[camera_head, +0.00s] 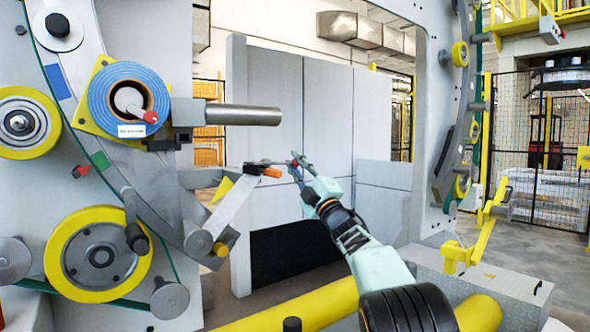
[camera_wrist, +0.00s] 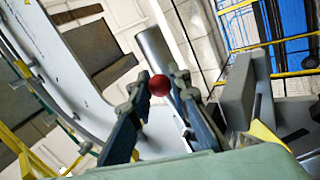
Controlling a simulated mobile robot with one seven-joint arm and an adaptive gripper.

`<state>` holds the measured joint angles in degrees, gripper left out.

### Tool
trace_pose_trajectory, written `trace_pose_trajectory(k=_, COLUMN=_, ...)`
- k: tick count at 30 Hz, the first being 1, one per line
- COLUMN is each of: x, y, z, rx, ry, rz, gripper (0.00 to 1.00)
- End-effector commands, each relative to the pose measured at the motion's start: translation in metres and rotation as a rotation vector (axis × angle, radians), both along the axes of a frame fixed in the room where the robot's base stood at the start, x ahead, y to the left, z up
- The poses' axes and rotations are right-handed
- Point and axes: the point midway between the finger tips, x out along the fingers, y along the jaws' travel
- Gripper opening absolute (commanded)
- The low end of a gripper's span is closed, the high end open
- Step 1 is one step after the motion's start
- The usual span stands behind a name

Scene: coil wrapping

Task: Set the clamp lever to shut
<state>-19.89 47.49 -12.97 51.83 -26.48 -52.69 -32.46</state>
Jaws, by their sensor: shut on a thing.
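In the head view the knob cannot be made out between the fingers.
A thick grey cylinder (camera_head: 243,115) sticks out above my gripper; one also shows beyond the knob in the wrist view (camera_wrist: 153,48). A blue coil (camera_head: 103,98) and yellow-rimmed rollers (camera_head: 62,252) sit on the machine at left. A yellow pipe (camera_head: 310,305) runs below.

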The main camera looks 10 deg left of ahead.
Motion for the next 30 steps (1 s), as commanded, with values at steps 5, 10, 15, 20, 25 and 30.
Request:
trace_pose_trajectory(k=5, x=0.0003, y=-0.0002, z=0.0033, rx=-0.025, ry=-0.027, rz=0.000, gripper=0.00)
trace_pose_trajectory(k=10, x=0.0001, y=-0.0001, z=0.0043, rx=-0.032, ry=-0.036, rz=0.000, gripper=0.00)
trace_pose_trajectory(k=15, x=-0.0002, y=0.0000, z=0.0049, rx=-0.032, ry=-0.038, rz=0.000, gripper=0.00)
trace_pose_trajectory(k=20, x=-0.0004, y=0.0001, z=0.0055, rx=-0.031, ry=-0.037, rz=0.000, gripper=0.20)
trace_pose_trajectory(k=25, x=-0.0003, y=0.0001, z=0.0052, rx=-0.030, ry=-0.036, rz=0.000, gripper=0.36)
trace_pose_trajectory(k=30, x=-0.0001, y=0.0000, z=0.0047, rx=-0.030, ry=-0.036, rz=0.000, gripper=0.36)
